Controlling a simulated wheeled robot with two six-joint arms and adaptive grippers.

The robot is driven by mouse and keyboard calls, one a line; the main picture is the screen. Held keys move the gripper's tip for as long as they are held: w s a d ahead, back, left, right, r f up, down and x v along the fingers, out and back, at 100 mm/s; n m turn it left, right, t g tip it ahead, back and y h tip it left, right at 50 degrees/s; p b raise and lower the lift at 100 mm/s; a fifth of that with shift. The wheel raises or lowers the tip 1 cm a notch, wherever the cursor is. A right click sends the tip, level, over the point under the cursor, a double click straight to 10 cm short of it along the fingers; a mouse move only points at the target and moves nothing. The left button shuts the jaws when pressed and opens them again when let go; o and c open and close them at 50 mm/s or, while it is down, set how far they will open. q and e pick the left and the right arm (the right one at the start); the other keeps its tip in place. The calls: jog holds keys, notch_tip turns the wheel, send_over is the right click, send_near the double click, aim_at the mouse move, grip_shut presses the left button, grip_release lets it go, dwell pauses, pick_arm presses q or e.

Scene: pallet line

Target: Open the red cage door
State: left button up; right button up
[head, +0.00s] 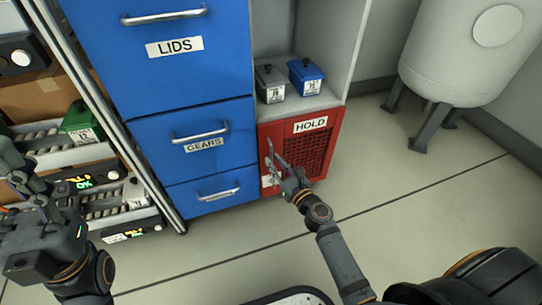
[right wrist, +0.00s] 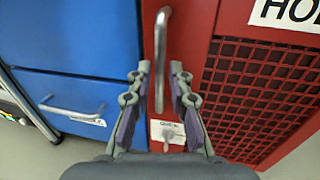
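The red cage door (head: 325,140) has a dark mesh panel and a HOLD label, and it looks closed. It also shows in the right wrist view (right wrist: 192,30). Its grey vertical bar handle (right wrist: 160,45) is on the left side of the door. My right gripper (head: 274,160) is at this handle. In the right wrist view its two fingers (right wrist: 160,72) are apart, with the handle between them; I cannot tell whether they touch it. My left gripper (head: 12,165) is at the left picture edge, far from the door, and its fingers are unclear.
Blue drawers (head: 205,140) marked LIDS and GEARS stand left of the door. A grey box (head: 270,84) and a blue box (head: 306,77) sit on the shelf above it. A roller rack (head: 65,155) is at the left, a white tank (head: 465,55) at the right. The floor (head: 400,190) before the door is clear.

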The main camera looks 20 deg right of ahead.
jog(key=shift+x, duration=1.4)
grip_shut()
